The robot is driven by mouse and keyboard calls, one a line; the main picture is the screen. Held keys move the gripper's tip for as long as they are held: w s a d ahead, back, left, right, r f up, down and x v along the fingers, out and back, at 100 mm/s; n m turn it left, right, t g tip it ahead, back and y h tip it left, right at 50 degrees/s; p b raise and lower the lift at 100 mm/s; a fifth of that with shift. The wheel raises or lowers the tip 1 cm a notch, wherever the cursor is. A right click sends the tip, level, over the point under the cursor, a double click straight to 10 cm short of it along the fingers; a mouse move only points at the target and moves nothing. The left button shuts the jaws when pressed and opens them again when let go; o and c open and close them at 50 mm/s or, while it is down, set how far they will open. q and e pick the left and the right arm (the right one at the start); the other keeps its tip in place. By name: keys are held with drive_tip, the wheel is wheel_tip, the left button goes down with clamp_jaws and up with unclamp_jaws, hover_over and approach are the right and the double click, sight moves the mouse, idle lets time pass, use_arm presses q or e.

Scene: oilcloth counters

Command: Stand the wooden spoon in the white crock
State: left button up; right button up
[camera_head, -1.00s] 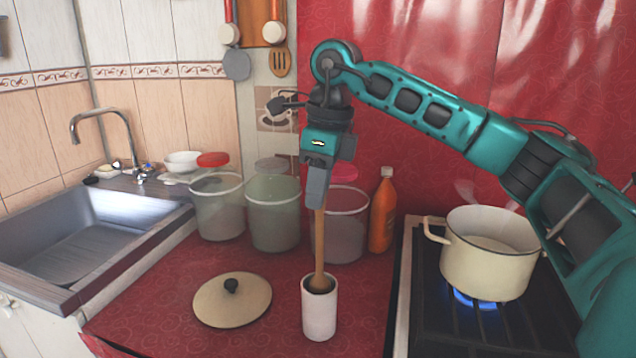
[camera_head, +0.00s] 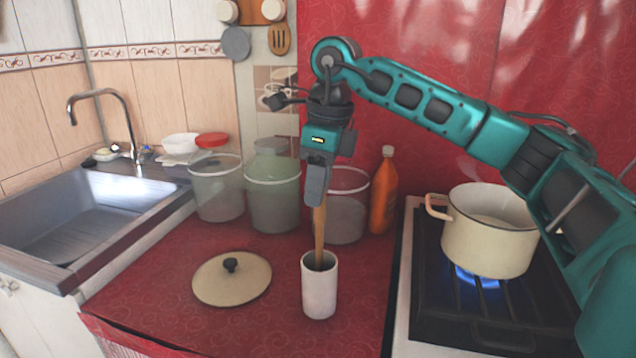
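The white crock (camera_head: 319,294) stands upright on the red counter, near the front middle. The wooden spoon (camera_head: 319,228) is upright with its handle pointing up and its lower end inside the crock; the crock wall hides its head. My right gripper (camera_head: 317,196) is above the crock, pointing down, shut on the upper handle of the spoon. Whether the spoon touches the crock's bottom cannot be seen. My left gripper is not in view.
A pot lid (camera_head: 232,281) lies left of the crock. Clear canisters (camera_head: 273,200) and an orange bottle (camera_head: 384,200) stand behind. A cream pot (camera_head: 488,235) sits over a lit blue flame on the stove (camera_head: 450,310) at right. A sink (camera_head: 85,215) is at left.

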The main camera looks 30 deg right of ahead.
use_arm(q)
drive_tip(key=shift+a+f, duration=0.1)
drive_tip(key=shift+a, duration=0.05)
use_arm(e)
drive_tip(key=shift+o, duration=1.2)
drive_tip(key=shift+r, duration=0.1)
use_arm(q)
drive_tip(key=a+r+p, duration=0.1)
drive_tip(key=p, duration=0.2)
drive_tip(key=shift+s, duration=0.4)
use_arm(e)
wheel_tip(320, 180, up, 13)
drive_tip(key=s+d, duration=0.1)
drive_tip(key=shift+s+d+f, duration=0.15)
drive_tip(key=shift+f, duration=0.05)
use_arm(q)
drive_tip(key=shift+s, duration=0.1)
use_arm(e)
drive_tip(key=shift+s, duration=0.1)
